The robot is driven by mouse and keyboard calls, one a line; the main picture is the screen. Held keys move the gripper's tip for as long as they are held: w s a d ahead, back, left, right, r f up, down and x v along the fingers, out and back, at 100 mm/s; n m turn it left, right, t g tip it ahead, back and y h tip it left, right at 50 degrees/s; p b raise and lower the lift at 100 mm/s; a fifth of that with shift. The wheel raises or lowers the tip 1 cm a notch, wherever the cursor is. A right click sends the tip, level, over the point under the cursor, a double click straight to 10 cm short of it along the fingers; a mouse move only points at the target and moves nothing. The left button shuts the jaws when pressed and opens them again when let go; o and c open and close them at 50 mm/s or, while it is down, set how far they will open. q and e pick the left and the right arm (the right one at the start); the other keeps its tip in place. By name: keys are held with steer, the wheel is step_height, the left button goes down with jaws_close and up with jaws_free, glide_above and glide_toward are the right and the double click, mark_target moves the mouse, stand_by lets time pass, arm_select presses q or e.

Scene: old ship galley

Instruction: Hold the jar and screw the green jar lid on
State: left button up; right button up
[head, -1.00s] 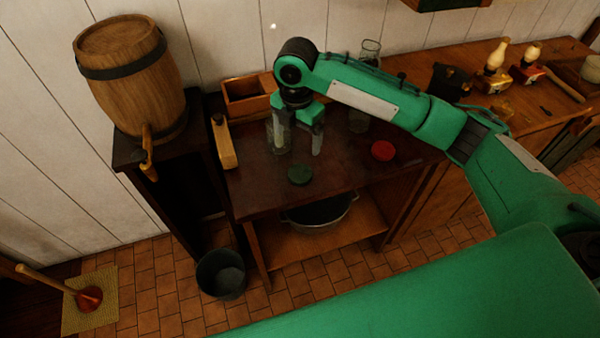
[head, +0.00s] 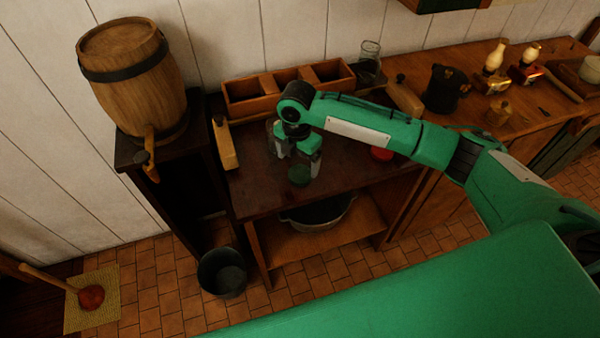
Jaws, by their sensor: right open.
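The green jar lid (head: 299,177) lies near the front edge of the dark wooden table top. My right gripper (head: 298,163) points down just above and behind the lid, open, with its fingers apart. I cannot tell whether the fingers touch the lid. A clear glass jar (head: 271,130) stands behind the gripper and is mostly hidden by it. A red lid (head: 381,154) lies to the right, partly covered by my right arm. My left gripper is not in view.
A wooden compartment box (head: 290,99) stands at the back of the table (head: 258,198). A wooden block-like item (head: 224,145) stands at the left edge. A barrel (head: 132,80) is on the left stand. A dark pot (head: 444,90) and lamps (head: 496,57) are right.

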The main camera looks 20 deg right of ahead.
mark_target(299, 174)
steer(key=shift+f+p, duration=0.3)
steer(key=shift+f, duration=0.1)
step_height(299, 174, down, 4)
steer(key=shift+d+r+p, duration=0.15)
steer(key=shift+r+p, duration=0.05)
steer(key=shift+p, duration=0.45)
steer(key=shift+f, duration=0.45)
steer(key=c, duration=1.1)
